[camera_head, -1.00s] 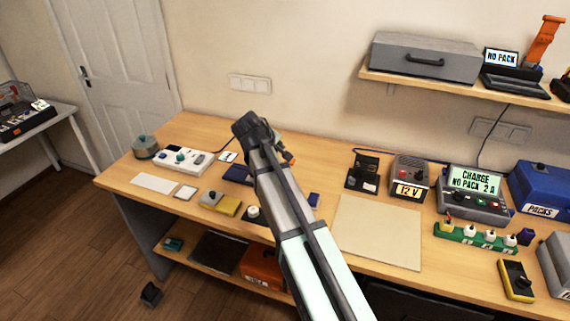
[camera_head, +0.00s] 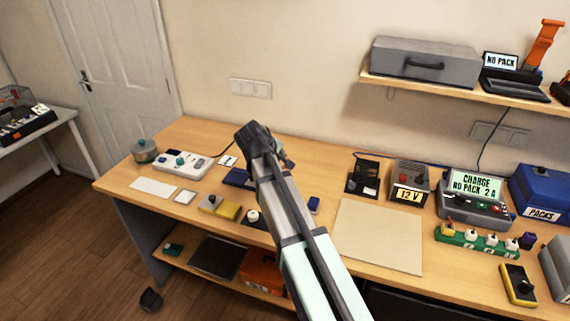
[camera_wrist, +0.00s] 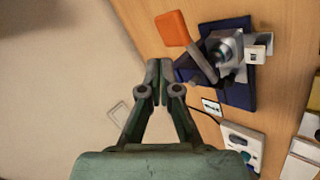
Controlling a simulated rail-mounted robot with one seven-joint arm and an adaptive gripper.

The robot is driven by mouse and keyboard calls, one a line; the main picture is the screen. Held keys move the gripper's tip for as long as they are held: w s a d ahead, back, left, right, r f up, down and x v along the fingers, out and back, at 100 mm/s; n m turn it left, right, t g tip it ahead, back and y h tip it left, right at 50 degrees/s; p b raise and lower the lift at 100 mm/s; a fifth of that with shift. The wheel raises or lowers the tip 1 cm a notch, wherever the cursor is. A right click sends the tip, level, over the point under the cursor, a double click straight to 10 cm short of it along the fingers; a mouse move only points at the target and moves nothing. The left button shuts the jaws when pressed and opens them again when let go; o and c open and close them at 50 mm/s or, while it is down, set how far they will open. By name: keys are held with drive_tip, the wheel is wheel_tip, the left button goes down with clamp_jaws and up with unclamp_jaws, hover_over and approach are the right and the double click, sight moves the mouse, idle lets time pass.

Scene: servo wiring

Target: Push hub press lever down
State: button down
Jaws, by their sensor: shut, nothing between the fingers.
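The hub press shows in the wrist view as a navy base (camera_wrist: 238,88) carrying a silver press body (camera_wrist: 226,50). Its lever (camera_wrist: 203,63) is a grey bar ending in a flat orange handle (camera_wrist: 172,29). My gripper (camera_wrist: 158,72) is shut and empty. In the picture its fingertips are just left of the lever bar and below the orange handle, with a small gap. In the head view only part of the navy base (camera_head: 238,177) shows; my arm hides the lever and most of the press.
A white control box (camera_head: 184,163) and a round grey-green pot (camera_head: 145,150) stand at the bench's left. A yellow block (camera_head: 228,211) lies in front of the press. A beige mat (camera_head: 380,236) lies to the right, near a 12 V supply (camera_head: 409,181). The wall is close behind.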

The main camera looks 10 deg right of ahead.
idle(0.7)
drive_tip(key=shift+d+f, duration=0.15)
drive_tip(key=shift+f, duration=0.25)
drive_tip(key=shift+s+d+f+b, duration=0.2)
drive_tip(key=shift+f+b, duration=0.2)
drive_tip(key=shift+f, duration=0.35)
drive_tip(key=shift+s+d+f+b, duration=0.2)
drive_tip(key=shift+f+b, duration=0.15)
drive_tip(key=shift+f, duration=0.35)
idle(1.7)
drive_tip(key=shift+r, duration=0.1)
idle(0.5)
drive_tip(key=shift+w+a+r+p, duration=0.2)
drive_tip(key=shift+r+p, duration=0.2)
drive_tip(key=shift+r, duration=0.2)
drive_tip(key=shift+w+a+r+p, duration=0.15)
drive_tip(key=shift+r+p, duration=0.2)
drive_tip(key=shift+r, duration=0.2)
drive_tip(key=shift+w+a+r+p, duration=0.1)
drive_tip(key=shift+a+r+p, duration=0.1)
drive_tip(key=shift+r+p, duration=0.3)
drive_tip(key=shift+r, duration=0.2)
